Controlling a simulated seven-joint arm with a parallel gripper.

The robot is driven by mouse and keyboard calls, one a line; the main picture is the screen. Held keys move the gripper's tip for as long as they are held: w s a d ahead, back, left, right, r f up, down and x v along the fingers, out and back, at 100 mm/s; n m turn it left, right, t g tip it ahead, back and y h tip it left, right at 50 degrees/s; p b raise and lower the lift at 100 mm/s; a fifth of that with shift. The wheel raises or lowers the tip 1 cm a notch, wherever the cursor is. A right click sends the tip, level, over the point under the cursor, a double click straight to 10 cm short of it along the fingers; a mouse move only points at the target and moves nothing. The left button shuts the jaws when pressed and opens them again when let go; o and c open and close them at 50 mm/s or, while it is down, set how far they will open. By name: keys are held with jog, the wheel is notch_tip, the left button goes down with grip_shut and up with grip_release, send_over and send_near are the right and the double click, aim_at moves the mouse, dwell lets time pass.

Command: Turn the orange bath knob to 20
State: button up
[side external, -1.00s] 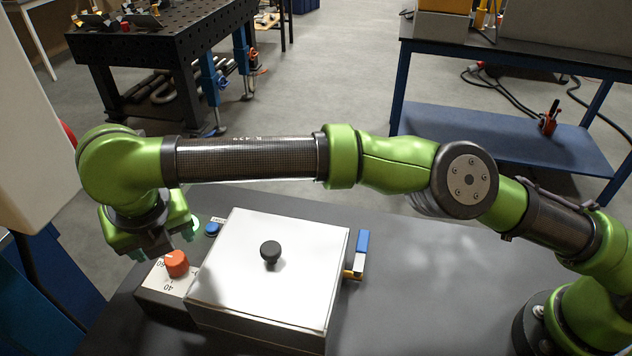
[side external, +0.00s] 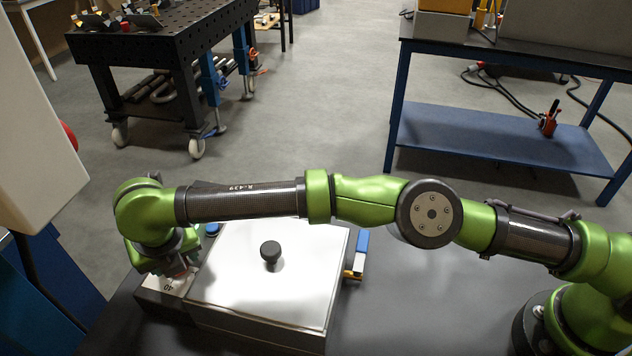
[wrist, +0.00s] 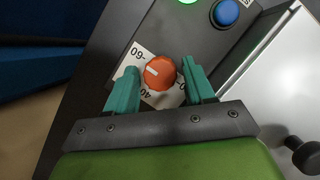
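The orange bath knob (wrist: 160,73) sits on a white dial plate (wrist: 134,54) in the wrist view. Its white pointer line points left, near the 60 mark. The 40 mark is below the knob; another label at the right is partly hidden by a finger. My gripper (wrist: 162,72) is open, its two teal fingers on either side of the knob with a small gap showing on each side. In the side view my gripper (side external: 180,272) is down over the control box, and the knob is mostly hidden there.
A white-lidded bath (side external: 240,285) with a black lid knob (side external: 270,250) stands right beside the control box. A blue button (wrist: 226,12) and a green light (wrist: 188,1) lie beyond the knob. A blue-handled part (side external: 361,245) is at the bath's right side.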

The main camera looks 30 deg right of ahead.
jog(key=c, duration=0.8)
jog(key=shift+d+n, duration=0.1)
jog(key=shift+n, duration=0.3)
jog(key=n+y, duration=0.1)
jog(key=n, duration=0.3)
jog(key=shift+d+g+y, duration=0.15)
jog(key=shift+g+y, duration=0.15)
jog(key=shift+y, duration=0.1)
jog(key=n+g+y, duration=0.1)
jog(key=n, duration=0.3)
jog(key=shift+w, duration=0.1)
jog(key=n+g, duration=0.1)
jog(key=n, duration=0.2)
jog(key=n+y, duration=0.1)
jog(key=n, duration=0.1)
jog(key=shift+w+n+g+y, duration=0.1)
jog(key=shift+n+g+y, duration=0.2)
jog(key=shift+n+g, duration=0.1)
jog(key=shift+d+n+g, duration=0.1)
jog(key=shift+n+g, duration=0.6)
jog(key=shift+n, duration=1.3)
jog(key=shift+w, duration=0.1)
